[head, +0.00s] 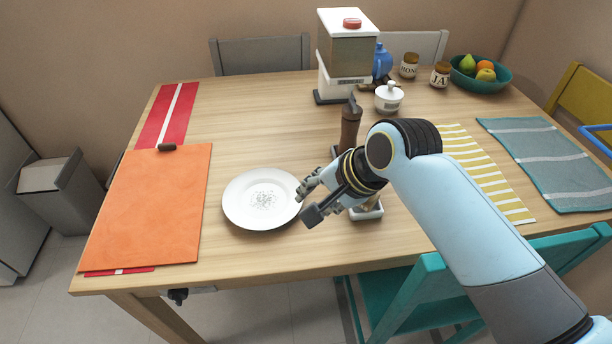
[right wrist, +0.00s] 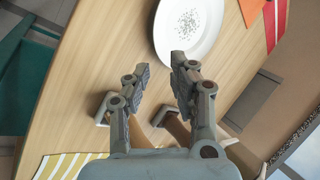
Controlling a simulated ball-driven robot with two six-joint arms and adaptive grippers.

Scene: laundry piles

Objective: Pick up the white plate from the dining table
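The white plate (head: 262,199) with a grey speckled pattern in its middle lies flat on the wooden dining table (head: 260,125). My right gripper (head: 306,203) is at the right edge of the plate, its fingers pointing toward it. In the right wrist view the plate (right wrist: 189,28) is ahead of the fingertips, and the right gripper (right wrist: 160,68) is open with nothing between its fingers. One fingertip appears close to the plate's rim; I cannot tell whether it touches. My left gripper is not in view.
An orange board (head: 155,205) lies left of the plate. A white dispenser (head: 345,55) and a fruit bowl (head: 481,76) stand at the back. The table behind the plate is clear.

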